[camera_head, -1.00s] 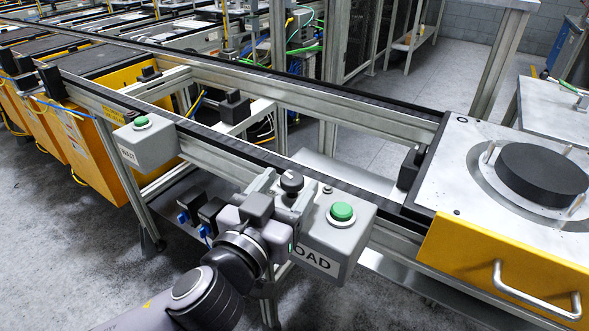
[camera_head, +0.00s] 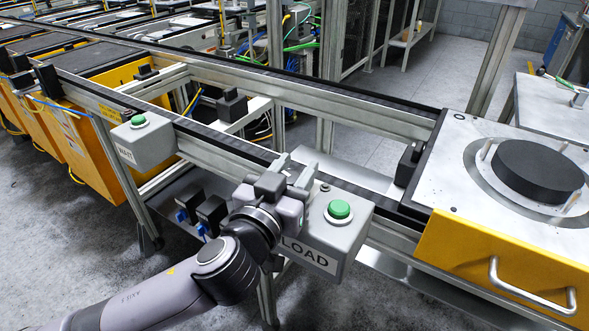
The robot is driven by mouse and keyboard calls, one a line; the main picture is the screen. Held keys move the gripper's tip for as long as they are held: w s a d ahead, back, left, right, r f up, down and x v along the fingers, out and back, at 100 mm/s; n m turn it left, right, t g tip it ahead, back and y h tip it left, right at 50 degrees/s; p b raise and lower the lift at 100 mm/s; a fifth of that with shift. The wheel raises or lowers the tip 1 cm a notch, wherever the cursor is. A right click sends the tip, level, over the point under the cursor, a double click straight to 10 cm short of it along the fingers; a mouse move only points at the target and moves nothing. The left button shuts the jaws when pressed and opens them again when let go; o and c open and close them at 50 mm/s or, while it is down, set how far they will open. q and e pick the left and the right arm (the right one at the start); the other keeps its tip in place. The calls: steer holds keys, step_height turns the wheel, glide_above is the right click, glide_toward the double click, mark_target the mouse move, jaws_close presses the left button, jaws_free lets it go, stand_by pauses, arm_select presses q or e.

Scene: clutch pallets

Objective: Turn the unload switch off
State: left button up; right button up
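A grey control box (camera_head: 350,238) is fixed to the near side of the conveyor rail. Its front label is partly covered, and "LOAD" shows. A green button (camera_head: 340,210) sits on its top at the right. My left gripper (camera_head: 296,172) is over the left part of the box top, its two fingers pointing away from me with a gap between them. The black switch knob is hidden behind my gripper, so I cannot tell whether the fingers touch it. My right gripper is out of view.
A second grey box labelled WAIT (camera_head: 146,146), with a green button, is further left on the rail. A yellow-fronted pallet (camera_head: 500,262) with a black disc (camera_head: 538,170) stands at the right. Blue-tipped connectors (camera_head: 188,205) hang below the rail, left of my gripper.

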arm_select(q)
steer(key=shift+d+y, duration=0.1)
steer(key=shift+y, duration=0.2)
steer(key=shift+n+y+b, duration=0.3)
steer(key=shift+n+b, duration=0.05)
steer(key=shift+n, duration=0.05)
steer(key=shift+a+n+t+y+b, duration=0.2)
steer(key=shift+n+t+y+b, duration=0.4)
steer(key=shift+y, duration=0.4)
steer(key=shift+w+a+n+y, duration=0.1)
steer(key=shift+n+y, duration=0.4)
steer(key=shift+r, duration=0.1)
steer(key=o, duration=1)
